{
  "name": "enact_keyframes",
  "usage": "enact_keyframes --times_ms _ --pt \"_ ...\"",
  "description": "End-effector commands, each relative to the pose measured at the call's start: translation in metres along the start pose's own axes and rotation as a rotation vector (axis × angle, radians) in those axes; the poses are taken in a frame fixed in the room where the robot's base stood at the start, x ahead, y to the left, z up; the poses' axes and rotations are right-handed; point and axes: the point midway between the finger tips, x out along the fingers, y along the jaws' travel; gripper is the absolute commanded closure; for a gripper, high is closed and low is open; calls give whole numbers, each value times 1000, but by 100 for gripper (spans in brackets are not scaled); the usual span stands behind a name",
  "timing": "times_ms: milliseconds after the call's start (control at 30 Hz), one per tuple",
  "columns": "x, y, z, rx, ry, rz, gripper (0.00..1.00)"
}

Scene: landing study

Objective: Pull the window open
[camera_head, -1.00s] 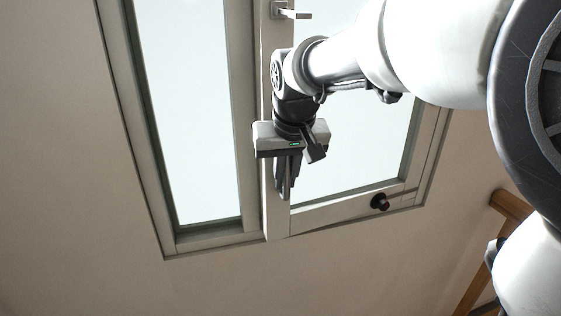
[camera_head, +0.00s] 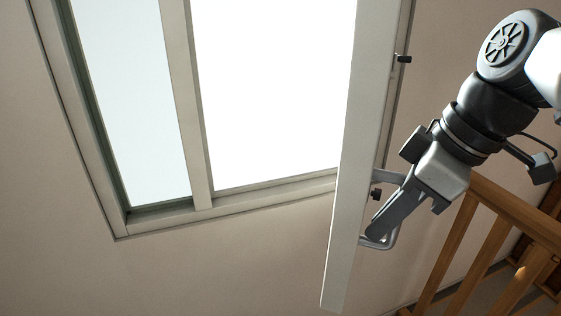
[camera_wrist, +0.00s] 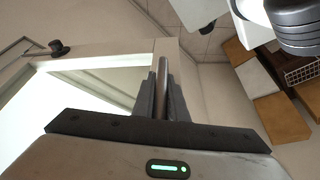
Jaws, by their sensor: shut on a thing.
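The window sash (camera_head: 350,150) stands swung out from the frame into the room, seen nearly edge-on in the head view. Its pale frame (camera_wrist: 115,48) also shows in the wrist view. A metal bar handle (camera_head: 378,245) sticks out from the right side of the sash. My gripper (camera_head: 378,230) is at this handle, to the right of the sash. In the wrist view the handle bar (camera_wrist: 162,72) runs between the two dark fingers, and my gripper (camera_wrist: 163,95) is shut on it. The fingers hide part of the bar.
The fixed pane (camera_head: 130,100) and the bright bare opening are left of the sash. A wooden railing (camera_head: 515,220) stands close at lower right. Brown boxes (camera_wrist: 283,118) show in the wrist view.

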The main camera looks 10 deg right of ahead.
Motion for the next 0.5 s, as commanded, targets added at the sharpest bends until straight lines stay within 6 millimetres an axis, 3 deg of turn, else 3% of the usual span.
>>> enact_keyframes --times_ms 200,500 --pt "-11 10 27 15 -2 1 100" --pt "-15 13 35 17 -3 2 100"
